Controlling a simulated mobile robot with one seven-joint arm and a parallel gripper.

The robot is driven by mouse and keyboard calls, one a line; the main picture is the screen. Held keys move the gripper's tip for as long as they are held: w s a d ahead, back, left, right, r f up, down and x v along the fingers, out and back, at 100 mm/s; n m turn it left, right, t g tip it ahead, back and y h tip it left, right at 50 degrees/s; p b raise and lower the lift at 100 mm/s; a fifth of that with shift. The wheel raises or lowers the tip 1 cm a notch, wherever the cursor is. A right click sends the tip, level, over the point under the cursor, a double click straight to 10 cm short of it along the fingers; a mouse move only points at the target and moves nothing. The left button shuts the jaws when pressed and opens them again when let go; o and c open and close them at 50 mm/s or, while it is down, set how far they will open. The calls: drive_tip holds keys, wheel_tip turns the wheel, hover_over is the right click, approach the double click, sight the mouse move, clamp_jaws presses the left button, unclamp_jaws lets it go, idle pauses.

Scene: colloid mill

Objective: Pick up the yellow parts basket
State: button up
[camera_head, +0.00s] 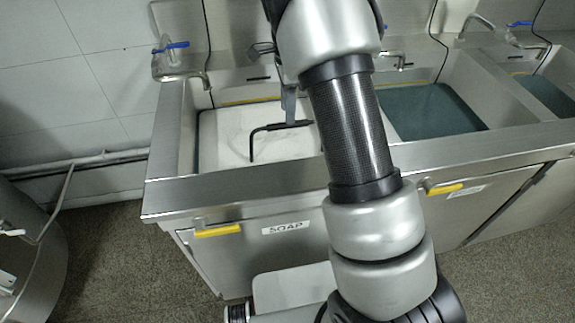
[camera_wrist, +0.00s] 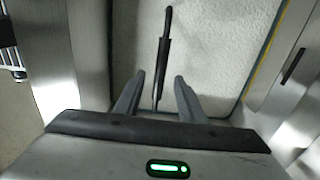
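No yellow basket body shows in either view. A black handle (camera_head: 282,126) stands up out of white foam (camera_head: 222,133) in the left sink, the one labelled SOAP; whatever is below it is hidden by the foam. In the wrist view the handle (camera_wrist: 163,55) runs between the two fingers of my gripper (camera_wrist: 160,76). The fingers are apart, with gaps to the handle on both sides, so my gripper is open. In the head view a finger of my gripper (camera_head: 289,108) is at the handle's upper bar, and my arm covers the right part of this sink.
The steel sink's front rim (camera_head: 240,188) and side walls surround the foam. A faucet with a blue lever (camera_head: 172,47) stands at the back left. A sink with dark green contents (camera_head: 430,110) is to the right. Yellow door handles (camera_head: 218,230) stick out below the front rim.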

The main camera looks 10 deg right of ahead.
sight(288, 127)
drive_tip(key=shift+f+b, duration=0.6)
drive_tip(key=shift+f, duration=3)
clamp_jaws()
drive_tip(key=shift+r, duration=0.15)
